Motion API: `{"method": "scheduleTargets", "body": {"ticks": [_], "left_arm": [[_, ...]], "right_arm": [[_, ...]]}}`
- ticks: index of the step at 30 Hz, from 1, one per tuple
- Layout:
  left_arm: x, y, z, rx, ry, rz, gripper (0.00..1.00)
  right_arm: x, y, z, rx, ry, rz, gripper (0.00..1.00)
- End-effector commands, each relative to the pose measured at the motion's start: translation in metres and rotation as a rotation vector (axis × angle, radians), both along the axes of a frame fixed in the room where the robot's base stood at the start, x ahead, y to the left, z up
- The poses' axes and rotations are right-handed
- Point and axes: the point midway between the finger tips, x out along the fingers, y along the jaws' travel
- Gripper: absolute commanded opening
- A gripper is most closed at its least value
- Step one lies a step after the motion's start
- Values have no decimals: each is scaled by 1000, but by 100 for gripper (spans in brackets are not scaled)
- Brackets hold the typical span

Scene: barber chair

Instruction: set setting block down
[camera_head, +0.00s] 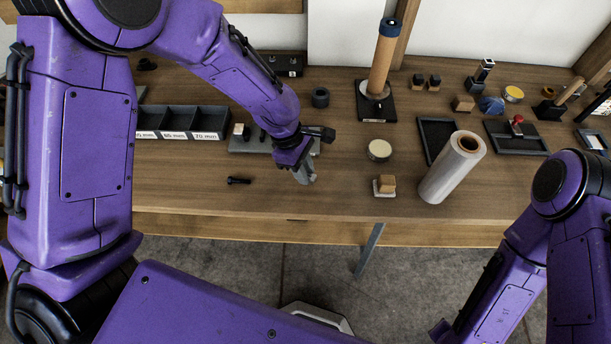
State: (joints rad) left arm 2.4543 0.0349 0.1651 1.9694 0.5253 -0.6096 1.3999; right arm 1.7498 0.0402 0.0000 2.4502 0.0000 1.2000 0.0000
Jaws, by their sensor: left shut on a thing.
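My left gripper (303,168) reaches down over the front middle of the wooden workbench (330,190). It is shut on a small grey piece, which I take to be the setting block (307,177). The hand hides much of the piece, and I cannot tell whether it touches the bench top. A grey plate (240,145) lies on the bench just behind and left of the gripper. My right arm is at the right, and its gripper is out of the picture.
A black bolt (238,181) lies left of the gripper. A small wooden block on a pale base (384,186), a round pale tin (379,150) and a clear-wrapped roll (452,167) stand to the right. Labelled black bins (180,122) are behind left. Bare wood lies around the gripper.

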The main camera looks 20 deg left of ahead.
Motion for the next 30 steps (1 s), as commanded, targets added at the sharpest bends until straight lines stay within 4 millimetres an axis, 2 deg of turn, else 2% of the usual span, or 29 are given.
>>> {"method": "scheduleTargets", "body": {"ticks": [2,7,18,19,21,30], "left_arm": [[6,-2,-9,0,2,-1,0],[6,-2,-35,0,3,-2,0],[7,-1,-42,1,-1,-2,0],[7,-1,-42,1,-1,-2,29],[7,-1,-42,1,-1,-2,48],[7,-1,-40,1,-1,-3,48]], "right_arm": [[0,0,1,0,0,0,43],[0,0,6,0,0,0,43],[0,0,6,0,0,0,43],[0,0,6,0,0,0,43],[0,0,6,0,0,0,43],[0,0,5,0,0,0,43]]}}
